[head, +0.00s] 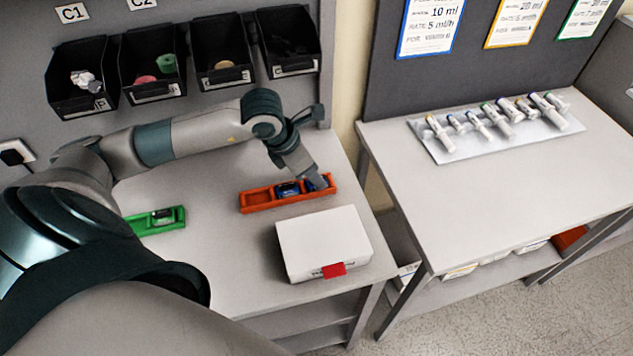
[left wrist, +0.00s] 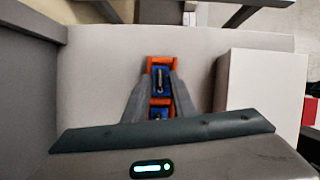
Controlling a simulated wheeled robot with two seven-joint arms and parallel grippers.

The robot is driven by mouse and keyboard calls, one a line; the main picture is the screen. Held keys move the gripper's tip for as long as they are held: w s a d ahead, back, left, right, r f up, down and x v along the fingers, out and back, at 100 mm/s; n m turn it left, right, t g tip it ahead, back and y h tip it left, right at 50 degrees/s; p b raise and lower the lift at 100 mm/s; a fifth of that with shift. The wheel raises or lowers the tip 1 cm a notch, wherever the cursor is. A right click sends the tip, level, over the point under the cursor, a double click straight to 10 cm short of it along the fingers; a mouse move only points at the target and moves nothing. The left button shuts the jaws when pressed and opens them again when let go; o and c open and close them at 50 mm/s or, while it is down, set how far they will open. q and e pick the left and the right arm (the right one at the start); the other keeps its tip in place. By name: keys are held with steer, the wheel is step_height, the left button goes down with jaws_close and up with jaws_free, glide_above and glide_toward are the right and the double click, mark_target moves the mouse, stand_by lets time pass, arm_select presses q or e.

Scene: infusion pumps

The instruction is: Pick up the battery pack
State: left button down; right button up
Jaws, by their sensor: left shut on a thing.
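An orange tray (head: 262,199) lies on the left table and holds blue battery packs. A second blue pack (head: 312,184) is at the tray's right part, partly hidden by my left gripper (head: 318,184). My right gripper is not in view.
A white box (head: 322,240) with a red tab stands in front of the orange tray. Black bins (head: 152,72) hang on the wall behind. A second table (head: 520,190) at the right carries several syringes (head: 500,122).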

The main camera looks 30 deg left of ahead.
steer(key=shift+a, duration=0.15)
